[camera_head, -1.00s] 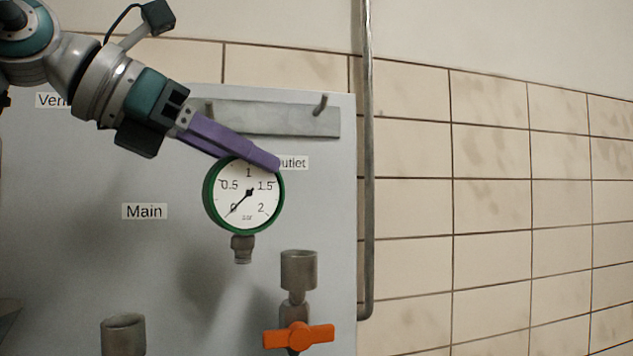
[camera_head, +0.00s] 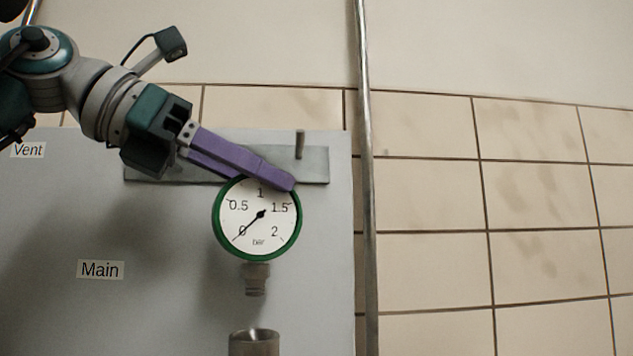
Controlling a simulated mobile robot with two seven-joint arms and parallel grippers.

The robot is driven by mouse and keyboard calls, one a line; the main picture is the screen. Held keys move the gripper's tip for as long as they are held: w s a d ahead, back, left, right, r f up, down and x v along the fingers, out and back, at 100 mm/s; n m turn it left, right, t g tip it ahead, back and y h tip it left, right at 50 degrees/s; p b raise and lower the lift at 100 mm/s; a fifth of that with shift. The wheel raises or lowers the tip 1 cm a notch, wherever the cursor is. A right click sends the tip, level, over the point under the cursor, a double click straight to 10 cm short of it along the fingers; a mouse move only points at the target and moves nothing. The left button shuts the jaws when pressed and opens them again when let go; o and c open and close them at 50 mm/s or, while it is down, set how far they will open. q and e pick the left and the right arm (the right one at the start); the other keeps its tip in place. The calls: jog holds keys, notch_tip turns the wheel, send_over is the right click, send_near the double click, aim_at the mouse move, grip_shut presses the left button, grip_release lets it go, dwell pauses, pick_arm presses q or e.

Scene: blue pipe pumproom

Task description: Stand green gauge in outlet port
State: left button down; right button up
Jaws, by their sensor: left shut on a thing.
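The green gauge (camera_head: 257,218) has a green rim, a white dial marked in bar, and a short grey threaded stem (camera_head: 256,279) pointing down. My left gripper (camera_head: 285,184) has purple fingers and is shut on the gauge's upper rim, holding it upright in the air. A grey cylindrical port (camera_head: 254,343) stands at the bottom edge, almost straight below the stem, with a clear gap between them. Its lower part is out of frame. The Outlet label does not show; the gripper and gauge cover part of the panel. My right gripper is not in view.
A grey panel (camera_head: 150,310) carries the labels Vent (camera_head: 28,150) and Main (camera_head: 100,270). A metal rail (camera_head: 316,165) with a peg (camera_head: 300,144) is behind the gripper. A vertical pipe (camera_head: 366,200) runs right of the panel, before a tiled wall (camera_head: 430,260).

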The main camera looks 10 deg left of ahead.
aim_at(281, 251)
pick_arm(q)
jog(key=shift+f+b, duration=1.5)
jog(key=shift+f, duration=0.7)
jog(key=shift+f+b, duration=0.8)
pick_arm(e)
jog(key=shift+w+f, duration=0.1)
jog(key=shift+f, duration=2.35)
pick_arm(q)
jog(key=shift+c, duration=2.4)
grip_release()
